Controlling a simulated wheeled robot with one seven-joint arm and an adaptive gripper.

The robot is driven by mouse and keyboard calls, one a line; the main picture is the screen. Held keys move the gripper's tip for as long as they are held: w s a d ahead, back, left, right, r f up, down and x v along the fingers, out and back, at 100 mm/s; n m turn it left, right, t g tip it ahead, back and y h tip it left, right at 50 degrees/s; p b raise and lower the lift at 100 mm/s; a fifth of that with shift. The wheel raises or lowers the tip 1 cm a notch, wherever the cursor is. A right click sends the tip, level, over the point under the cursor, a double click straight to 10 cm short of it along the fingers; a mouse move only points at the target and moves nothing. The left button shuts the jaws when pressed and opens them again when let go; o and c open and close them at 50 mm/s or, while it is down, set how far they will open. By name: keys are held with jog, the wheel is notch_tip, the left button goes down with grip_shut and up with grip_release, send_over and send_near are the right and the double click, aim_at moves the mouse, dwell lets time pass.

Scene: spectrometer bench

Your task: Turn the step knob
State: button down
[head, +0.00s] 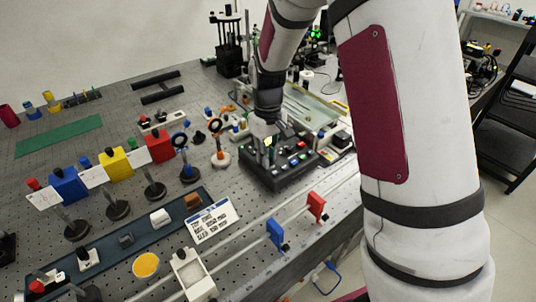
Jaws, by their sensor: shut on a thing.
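A black control box (292,182) stands near the right part of the bench, with several small coloured buttons and lights on its sloped top. My arm comes down from above, and my gripper (266,150) is over the left part of the box's panel. Its fingers are low, at the panel, and shut on a small part there, which I take to be the step knob. The knob itself is hidden by the fingers, so its angle cannot be told.
A white label card (211,220) and red (316,207) and blue (275,233) blocks on a rail are in front. A shallow glass-like tray (315,104) lies behind.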

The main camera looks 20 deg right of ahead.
jog(key=m+p, duration=0.1)
jog(key=m, duration=0.4)
jog(key=shift+m, duration=0.4)
dwell(0.4)
jog(key=c, duration=1.5)
grip_release()
notch_tip(320, 180, up, 12)
jog(key=shift+r, duration=0.1)
